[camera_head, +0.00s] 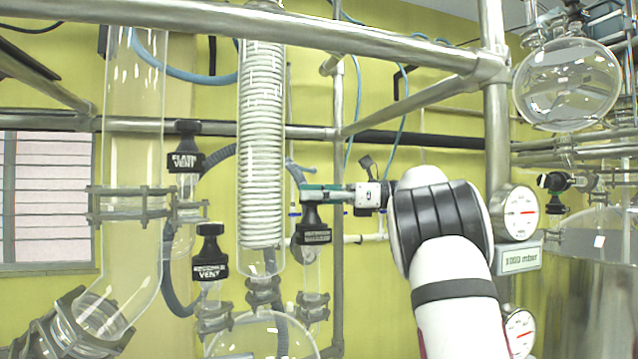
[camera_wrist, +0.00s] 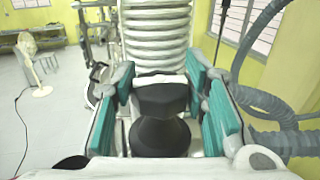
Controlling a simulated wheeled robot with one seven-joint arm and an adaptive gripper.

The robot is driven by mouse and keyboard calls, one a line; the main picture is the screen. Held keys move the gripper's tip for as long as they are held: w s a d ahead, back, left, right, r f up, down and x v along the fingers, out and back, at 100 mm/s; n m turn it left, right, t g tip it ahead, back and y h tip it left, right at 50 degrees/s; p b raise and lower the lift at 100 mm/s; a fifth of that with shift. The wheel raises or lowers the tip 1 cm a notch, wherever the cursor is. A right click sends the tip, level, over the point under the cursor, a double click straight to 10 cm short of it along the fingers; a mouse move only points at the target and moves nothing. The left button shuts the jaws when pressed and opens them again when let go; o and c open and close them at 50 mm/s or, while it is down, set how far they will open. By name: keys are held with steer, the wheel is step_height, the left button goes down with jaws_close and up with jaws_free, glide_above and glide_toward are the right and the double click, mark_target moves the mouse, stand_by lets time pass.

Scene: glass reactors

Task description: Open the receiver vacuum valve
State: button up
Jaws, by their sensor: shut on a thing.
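The receiver vacuum valve has a black knob (camera_head: 313,233) with a label too small to read surely; it stands upright on a glass neck right of the coil condenser. My gripper (camera_head: 314,193) reaches in from the right and is shut on the top of this knob. In the wrist view the black knob (camera_wrist: 160,103) sits between the two teal finger pads of my gripper (camera_wrist: 160,88), its flared lower part below them. The fingers hide part of the knob's top.
The glass coil condenser (camera_head: 261,150) stands close left of my gripper. Two similar black knobs, the receiver vent (camera_head: 210,258) and another vent (camera_head: 186,152), are further left. A steel post (camera_head: 497,130) and a gauge (camera_head: 519,213) stand to the right. A corrugated hose (camera_wrist: 262,105) runs at the wrist view's right.

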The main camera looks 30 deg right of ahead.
steer(key=shift+d+n+g+y+p, duration=0.1)
steer(key=shift+n+g+y+p, duration=0.4)
steer(key=shift+g, duration=0.4)
steer(key=shift+f+n+g, duration=0.1)
steer(key=shift+n+g, duration=0.4)
steer(key=shift+g, duration=0.1)
steer(key=o, duration=1.2)
steer(key=shift+w+a, duration=0.1)
steer(key=shift+a, duration=0.1)
steer(key=shift+m+t, duration=0.4)
steer(key=shift+t, duration=0.2)
